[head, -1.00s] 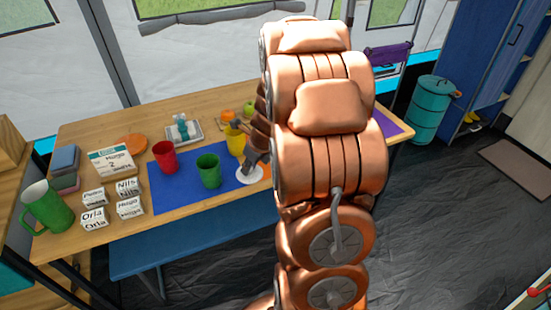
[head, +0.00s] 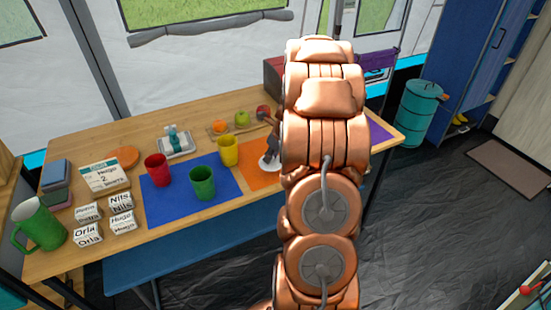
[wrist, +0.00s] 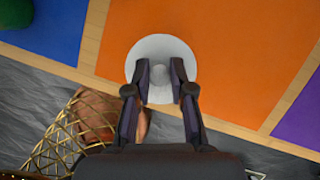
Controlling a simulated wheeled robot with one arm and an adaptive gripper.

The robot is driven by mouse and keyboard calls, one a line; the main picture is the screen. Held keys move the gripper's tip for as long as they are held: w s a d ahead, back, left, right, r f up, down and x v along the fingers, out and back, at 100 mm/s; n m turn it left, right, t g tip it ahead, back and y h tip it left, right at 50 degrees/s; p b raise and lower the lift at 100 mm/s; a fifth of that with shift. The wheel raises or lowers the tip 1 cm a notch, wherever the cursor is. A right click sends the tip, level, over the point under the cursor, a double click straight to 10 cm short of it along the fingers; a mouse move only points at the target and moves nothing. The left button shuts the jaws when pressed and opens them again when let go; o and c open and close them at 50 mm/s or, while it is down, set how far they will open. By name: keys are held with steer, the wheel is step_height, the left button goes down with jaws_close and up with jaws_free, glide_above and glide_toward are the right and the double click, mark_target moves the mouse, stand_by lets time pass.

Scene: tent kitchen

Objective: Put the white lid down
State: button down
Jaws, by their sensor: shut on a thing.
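The white lid (wrist: 160,49) is a round disc with a small central knob, seen from above in the wrist view. My gripper (wrist: 160,75) is shut on its knob. In the wrist view the lid shows over the orange mat (wrist: 230,60), near the mat's front edge. In the head view the lid (head: 269,164) shows as a pale disc at the orange mat (head: 258,179), partly hidden by my gripper and arm. I cannot tell whether it touches the mat.
A yellow cup (head: 228,150), green cup (head: 202,184) and red cup (head: 158,170) stand left of the lid. A blue mat (head: 170,208) lies left and a purple mat (head: 380,132) right. Fruit, including a green apple (head: 242,118), lies behind. A blue bench (head: 190,245) runs along the front.

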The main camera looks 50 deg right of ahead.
mark_target(276, 160)
steer(key=shift+w+d, duration=0.15)
steer(key=shift+d, duration=1)
steer(key=shift+f+p, duration=0.35)
steer(key=shift+f, duration=1.45)
steer(key=shift+f, duration=0.1)
steer(key=c, duration=1)
jaws_free()
